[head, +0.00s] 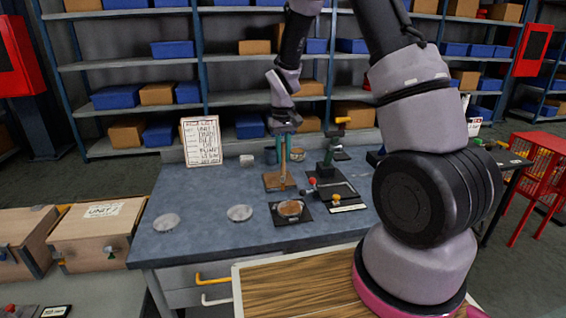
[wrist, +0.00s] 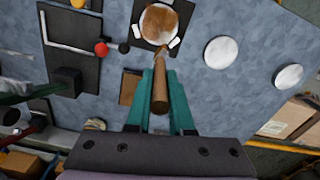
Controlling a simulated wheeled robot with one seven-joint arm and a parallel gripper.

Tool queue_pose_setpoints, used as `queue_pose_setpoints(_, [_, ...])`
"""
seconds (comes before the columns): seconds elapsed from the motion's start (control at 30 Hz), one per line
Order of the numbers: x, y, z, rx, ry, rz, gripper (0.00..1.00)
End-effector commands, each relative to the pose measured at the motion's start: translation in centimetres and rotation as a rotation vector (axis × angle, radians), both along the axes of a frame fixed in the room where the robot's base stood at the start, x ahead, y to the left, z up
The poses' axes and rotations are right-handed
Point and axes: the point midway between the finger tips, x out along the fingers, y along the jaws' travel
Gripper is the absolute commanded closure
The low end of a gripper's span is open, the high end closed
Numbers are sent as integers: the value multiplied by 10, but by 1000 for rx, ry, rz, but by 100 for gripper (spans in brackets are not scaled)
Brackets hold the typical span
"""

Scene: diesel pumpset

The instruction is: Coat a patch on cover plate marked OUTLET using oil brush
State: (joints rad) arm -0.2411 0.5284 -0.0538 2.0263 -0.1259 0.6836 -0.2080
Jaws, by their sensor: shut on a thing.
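My gripper (head: 283,138) has teal fingers, shut on the wooden handle of the oil brush (head: 283,166). In the wrist view, the brush (wrist: 160,90) stands between the fingers (wrist: 160,80) and points away from the camera. A round cover plate with a brown, patchy face (head: 290,208) lies on a black base on the bench. In the wrist view, this plate (wrist: 158,24) is just beyond the brush's far end. In the head view the brush is above the small brown board, behind the plate. The bristles are not clear, and no OUTLET mark is readable.
Two bare grey discs (head: 166,221) (head: 239,213) lie on the blue-grey bench (head: 200,245) to the left. The small brown board (head: 279,182) is below the brush. A fixture with a red knob (head: 312,181) stands right of it. A written sign (head: 202,142) stands at the back left.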

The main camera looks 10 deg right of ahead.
Motion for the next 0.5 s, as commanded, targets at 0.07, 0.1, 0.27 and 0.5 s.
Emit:
queue_pose_setpoints(0.07, [0,0,8,1,-3,-1,100])
queue_pose_setpoints(0.1, [0,1,12,1,-3,-2,100])
queue_pose_setpoints(0.27, [-1,1,25,2,-3,-3,100])
queue_pose_setpoints(0.5, [-2,1,30,0,0,-3,100])
